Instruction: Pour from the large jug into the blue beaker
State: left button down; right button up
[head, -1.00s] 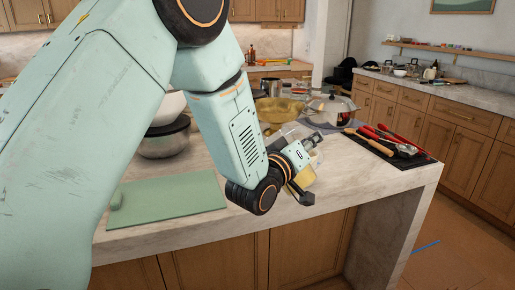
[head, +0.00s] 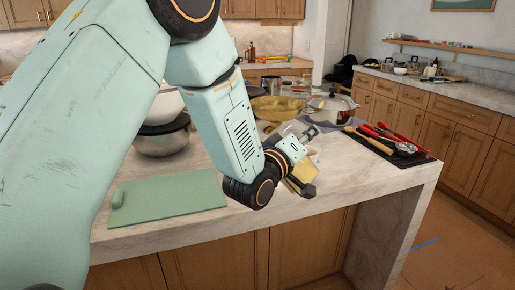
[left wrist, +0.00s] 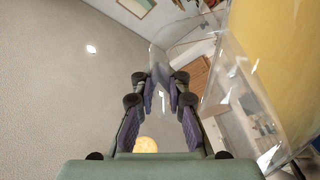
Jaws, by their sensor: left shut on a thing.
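The large jug (head: 305,170) is clear with yellow contents, and is mostly hidden behind my left gripper in the head view. In the left wrist view the jug (left wrist: 285,60) fills the right side, its yellow contents close to the camera. My left gripper (head: 309,161) is shut on the jug, over the counter near its front edge. In the left wrist view the fingers (left wrist: 160,80) are around a clear part that looks like the handle. I cannot make out the blue beaker; my arm and the jug may hide it. My right gripper is not in view.
A green cutting board (head: 170,198) lies at the front left, with a steel bowl (head: 163,142) behind it. A yellow colander (head: 275,107) and a lidded pot (head: 330,108) stand behind the jug. Utensils lie on a dark mat (head: 375,147) at right. The front right counter is clear.

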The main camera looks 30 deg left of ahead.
aim_at(301, 124)
pick_arm(q)
jog(key=shift+a+r+n+p, duration=0.5)
jog(key=shift+r+n+p, duration=0.15)
jog(key=shift+r+n, duration=0.2)
jog(key=shift+r, duration=0.15)
jog(key=shift+a+r+n+y+p, duration=0.3)
jog(key=shift+n, duration=0.15)
dwell(1.6)
jog(key=shift+w+a+r+n+p, duration=0.1)
jog(key=shift+a+r+n+p, duration=0.15)
jog(key=shift+r+n+p, duration=0.05)
jog(key=shift+d+f, duration=0.1)
jog(key=shift+f, duration=0.05)
